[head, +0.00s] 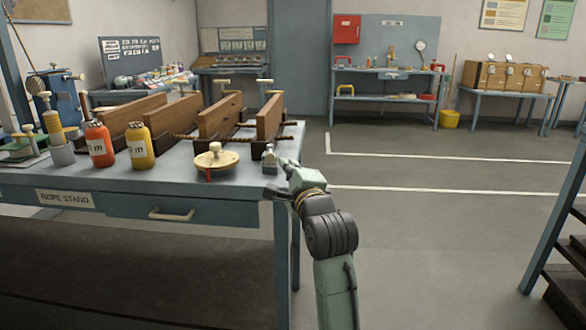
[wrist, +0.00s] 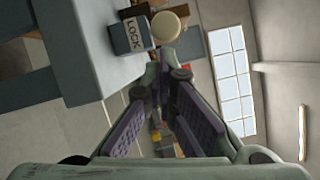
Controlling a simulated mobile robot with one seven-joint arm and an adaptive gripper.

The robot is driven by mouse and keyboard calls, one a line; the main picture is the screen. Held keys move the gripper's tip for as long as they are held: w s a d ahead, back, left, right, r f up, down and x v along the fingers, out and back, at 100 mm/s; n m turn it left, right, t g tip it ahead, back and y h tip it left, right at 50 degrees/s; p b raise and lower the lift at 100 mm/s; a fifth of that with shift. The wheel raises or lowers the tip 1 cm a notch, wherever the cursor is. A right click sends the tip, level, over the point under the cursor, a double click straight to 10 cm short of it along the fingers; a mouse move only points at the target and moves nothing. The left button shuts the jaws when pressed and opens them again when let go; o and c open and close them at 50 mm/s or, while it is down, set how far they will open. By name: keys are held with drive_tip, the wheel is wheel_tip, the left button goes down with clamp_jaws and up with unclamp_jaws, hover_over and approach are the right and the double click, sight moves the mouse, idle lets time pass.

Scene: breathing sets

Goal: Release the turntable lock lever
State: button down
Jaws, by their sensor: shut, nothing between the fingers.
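A small grey block labelled LOCK (wrist: 130,36) with a round cream knob (wrist: 166,27) shows just beyond my fingers in the wrist view. In the head view this lock fitting (head: 269,157) stands at the right end of the blue-grey bench. A round cream turntable (head: 216,159) with a knob on top and a red mark at its front edge lies to its left. My gripper (head: 276,178) is at the bench's right edge, close by the lock fitting. Its fingers (wrist: 160,88) are shut and empty. I cannot tell whether they touch the fitting.
Wooden boards (head: 215,120) stand across the bench (head: 130,183). An orange bottle (head: 99,145) and a yellow bottle (head: 139,147) stand left of the turntable. The floor (head: 430,220) right of the bench is open. Dark steps (head: 565,290) stand at the far right.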

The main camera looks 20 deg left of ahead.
drive_tip(key=s+a+p, duration=0.1)
drive_tip(key=p, duration=0.2)
drive_tip(key=shift+s+a, duration=0.25)
drive_tip(key=shift+w+d, duration=0.1)
